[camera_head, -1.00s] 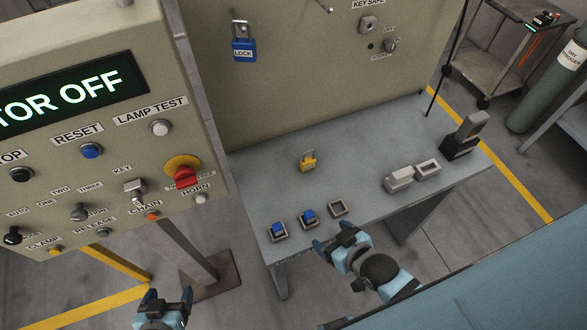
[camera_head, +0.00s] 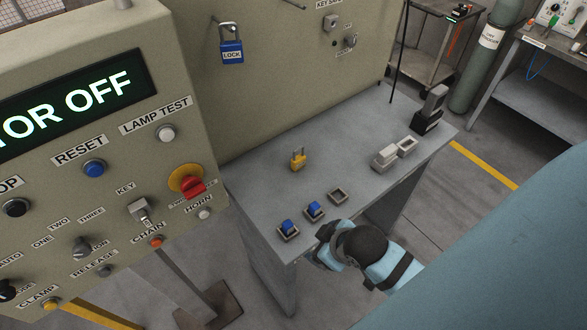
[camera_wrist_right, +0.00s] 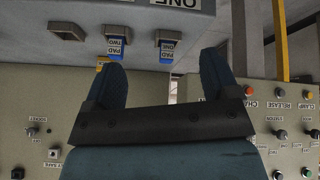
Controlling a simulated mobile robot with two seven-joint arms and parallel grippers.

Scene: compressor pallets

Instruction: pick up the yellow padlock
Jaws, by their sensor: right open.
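The yellow padlock (camera_head: 298,160) stands on the grey table (camera_head: 262,190), near its middle, with its shackle up. My right gripper (camera_head: 320,245) is at the table's front edge, nearer than the padlock and apart from it, partly hidden by its own wrist. In the right wrist view the jaws (camera_wrist_right: 163,72) are open with nothing between them. A small yellow patch shows there beside a blue pad; I cannot tell if it is the padlock. My left gripper is not in view.
Two blue pads in holders (camera_head: 288,228) (camera_head: 314,210) and an empty holder (camera_head: 338,196) line the front edge. Pale boxes (camera_head: 385,157) and a dark device (camera_head: 428,118) stand right. A blue padlock (camera_head: 231,50) hangs behind. The control panel (camera_head: 120,190) stands left.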

